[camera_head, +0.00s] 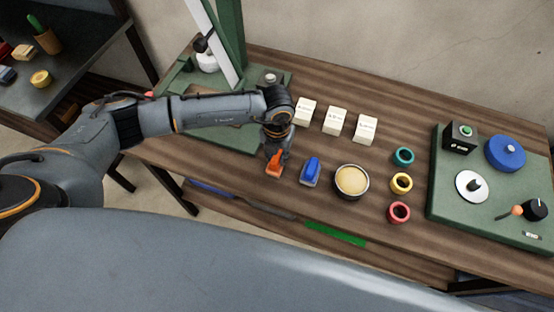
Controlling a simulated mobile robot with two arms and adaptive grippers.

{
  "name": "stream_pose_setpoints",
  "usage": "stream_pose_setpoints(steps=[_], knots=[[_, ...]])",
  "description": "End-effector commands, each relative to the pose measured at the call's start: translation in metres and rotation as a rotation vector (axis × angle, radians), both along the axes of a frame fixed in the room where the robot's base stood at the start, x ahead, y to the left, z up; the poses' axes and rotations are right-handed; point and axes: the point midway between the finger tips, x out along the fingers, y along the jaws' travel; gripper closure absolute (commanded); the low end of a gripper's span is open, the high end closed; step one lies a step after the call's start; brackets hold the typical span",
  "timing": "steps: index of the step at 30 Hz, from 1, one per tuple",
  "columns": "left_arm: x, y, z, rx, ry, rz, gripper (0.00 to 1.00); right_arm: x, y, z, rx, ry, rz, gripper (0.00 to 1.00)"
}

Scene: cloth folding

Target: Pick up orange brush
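The orange brush (274,167) is on the wooden table (235,175), left of a blue brush (311,171). My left gripper (276,153) reaches in from the left and points down right over the orange brush. Its fingertips are at the brush's upper end and overlap it in the picture. They are too small to tell whether they are open or closed on it. My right gripper does not show.
A bowl (351,182) with pale yellow contents stands right of the blue brush. White blocks (336,121) stand behind. Teal, yellow (401,183) and red rings lie further right, before a green board (450,190). A green stand (232,40) rises behind my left arm.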

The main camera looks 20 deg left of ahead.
Motion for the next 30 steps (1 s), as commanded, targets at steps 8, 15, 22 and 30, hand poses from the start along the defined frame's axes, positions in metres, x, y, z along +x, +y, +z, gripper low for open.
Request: stream_pose_setpoints(steps=[8, 15, 22, 30], knots=[[0.0, 0.0, 0.0, 0.0, 0.0, 0.0, 1.0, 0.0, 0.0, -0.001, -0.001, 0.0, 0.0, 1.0], [0.001, 0.0, 0.016, -0.002, -0.005, -0.002, 1.0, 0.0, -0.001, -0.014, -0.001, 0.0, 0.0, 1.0], [-0.026, -0.02, 0.067, -0.005, -0.007, -0.008, 1.0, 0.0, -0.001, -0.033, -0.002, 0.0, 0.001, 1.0], [-0.079, -0.055, 0.107, -0.004, -0.003, -0.008, 1.0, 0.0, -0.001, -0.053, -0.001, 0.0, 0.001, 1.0]])
